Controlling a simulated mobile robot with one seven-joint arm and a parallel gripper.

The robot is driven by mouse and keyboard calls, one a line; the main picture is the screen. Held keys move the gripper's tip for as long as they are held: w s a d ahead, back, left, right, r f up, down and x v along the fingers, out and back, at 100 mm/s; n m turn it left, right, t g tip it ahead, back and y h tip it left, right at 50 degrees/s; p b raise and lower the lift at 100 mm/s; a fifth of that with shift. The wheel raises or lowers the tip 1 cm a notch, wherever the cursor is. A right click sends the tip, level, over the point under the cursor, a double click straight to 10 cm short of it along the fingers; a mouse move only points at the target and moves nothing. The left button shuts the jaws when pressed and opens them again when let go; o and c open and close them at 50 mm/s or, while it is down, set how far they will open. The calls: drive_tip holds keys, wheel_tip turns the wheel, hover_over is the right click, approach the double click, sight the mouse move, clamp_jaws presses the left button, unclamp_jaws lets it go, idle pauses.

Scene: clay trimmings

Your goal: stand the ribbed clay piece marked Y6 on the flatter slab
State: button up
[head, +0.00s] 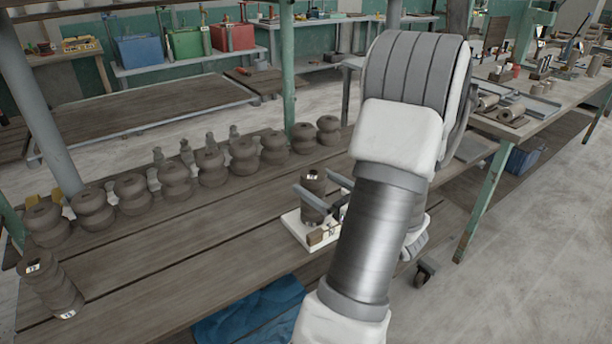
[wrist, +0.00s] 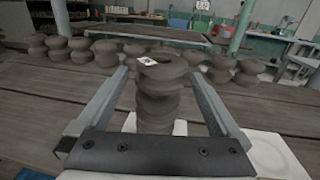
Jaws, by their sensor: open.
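A dark ribbed clay piece (head: 313,202) stands upright on a white slab (head: 292,222) near the middle of the bench. In the wrist view the ribbed piece (wrist: 157,105) has a small white label on its top, too small to read. My gripper (head: 315,183) is open, with one finger on each side of this piece; in the wrist view the open fingers (wrist: 160,73) show gaps beside it. A second ribbed piece (head: 52,288) with white labels is at the bench's left front.
A row of several dark waisted clay pieces (head: 174,181) lines the back of the bench, with smaller pieces (head: 186,151) behind. A green post (head: 288,70) rises behind the row. The bench planks (head: 190,245) between left piece and slab are clear. Blue cloth (head: 250,312) lies in front.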

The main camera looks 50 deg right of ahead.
drive_tip(key=s+a, duration=0.1)
drive_tip(key=s, duration=0.6)
drive_tip(key=shift+a, duration=0.2)
drive_tip(key=shift+s, duration=0.1)
